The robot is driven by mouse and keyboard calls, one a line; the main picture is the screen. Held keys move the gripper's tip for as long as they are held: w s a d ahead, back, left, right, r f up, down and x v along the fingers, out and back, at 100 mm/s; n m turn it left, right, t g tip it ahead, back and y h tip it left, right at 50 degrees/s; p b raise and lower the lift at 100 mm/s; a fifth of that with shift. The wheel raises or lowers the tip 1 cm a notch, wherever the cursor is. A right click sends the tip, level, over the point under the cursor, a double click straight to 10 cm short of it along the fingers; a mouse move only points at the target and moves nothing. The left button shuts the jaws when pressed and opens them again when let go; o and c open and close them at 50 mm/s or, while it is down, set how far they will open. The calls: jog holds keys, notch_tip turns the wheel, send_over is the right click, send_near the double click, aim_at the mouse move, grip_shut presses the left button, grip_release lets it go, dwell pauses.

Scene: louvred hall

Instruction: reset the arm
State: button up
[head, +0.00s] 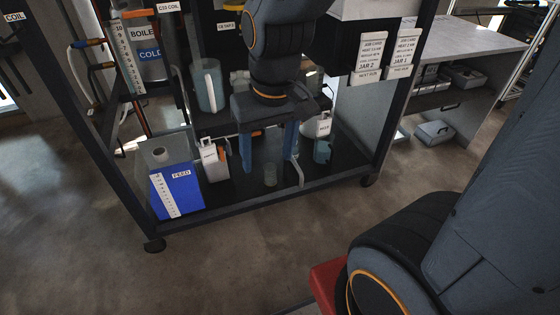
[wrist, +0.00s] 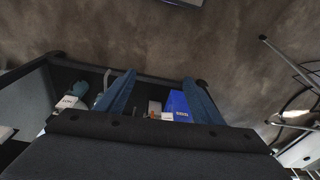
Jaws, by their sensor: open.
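My gripper (head: 269,150) hangs in the upper middle of the head view, in front of a dark wheeled rack. Its two blue fingers point down and stand apart, with nothing held between them. In the wrist view my gripper (wrist: 160,95) shows its two blue fingers spread wide, with the rack's lower shelf behind them. My arm comes down from the top of the head view, and another part of it fills the right side.
The rack's bottom shelf (head: 245,192) holds a blue FEED container (head: 178,190), a white labelled container (head: 213,160), a small clear cup (head: 270,175) and a blue-grey mug (head: 322,151). A clear jug (head: 208,86) stands higher. A grey workbench (head: 470,45) is at the right. Floor in front is clear.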

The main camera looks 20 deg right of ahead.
jog(key=shift+g, duration=0.8)
jog(key=s, duration=0.1)
jog(key=s+r, duration=0.1)
jog(key=s, duration=0.3)
jog(key=shift+d+r, duration=0.25)
jog(key=shift+d, duration=0.15)
jog(key=d+r+m+p, duration=0.1)
jog(key=d+r+p, duration=0.3)
jog(key=p, duration=0.8)
notch_tip(320, 180, up, 2)
jog(key=shift+s+d+r+h, duration=0.2)
jog(key=shift+s+d+h, duration=0.05)
jog(key=shift+s+h, duration=0.1)
